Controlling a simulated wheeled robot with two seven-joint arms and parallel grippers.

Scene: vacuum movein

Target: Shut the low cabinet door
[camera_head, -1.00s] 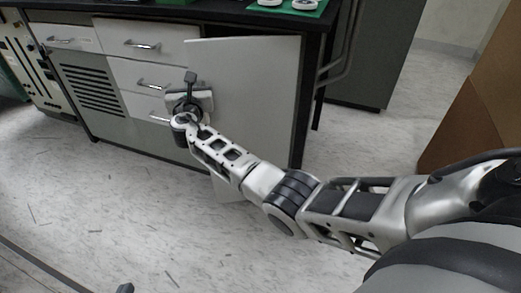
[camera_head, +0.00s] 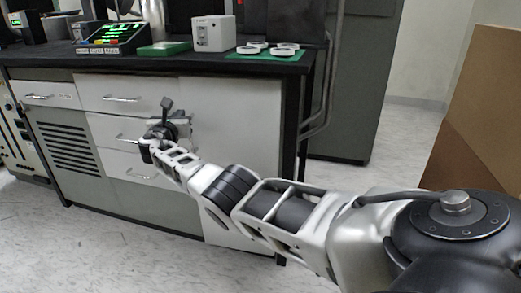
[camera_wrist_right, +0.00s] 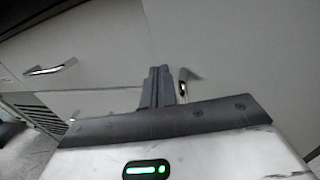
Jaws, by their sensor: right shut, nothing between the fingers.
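The low cabinet door (camera_head: 240,145) is the plain light-grey panel at the right end of the cabinet in the head view. It looks nearly flush with the front, with no wide dark gap above it. In the right wrist view the pale panel (camera_wrist_right: 240,50) fills the right side, with a chrome handle (camera_wrist_right: 183,82) just right of my fingers. My right gripper (camera_wrist_right: 157,85) is shut and empty, at the door's handle side; I cannot tell whether it touches. It also shows in the head view (camera_head: 172,124), its fingertips partly hidden. My left gripper is not in view.
Drawers with chrome handles (camera_head: 122,98) lie left of the door. The black countertop (camera_head: 150,63) carries a white device (camera_head: 213,33) and a green mat (camera_head: 258,57) with white dishes. A grey cabinet (camera_head: 350,80) and brown boxes (camera_head: 490,110) stand to the right. Floor is clear in front.

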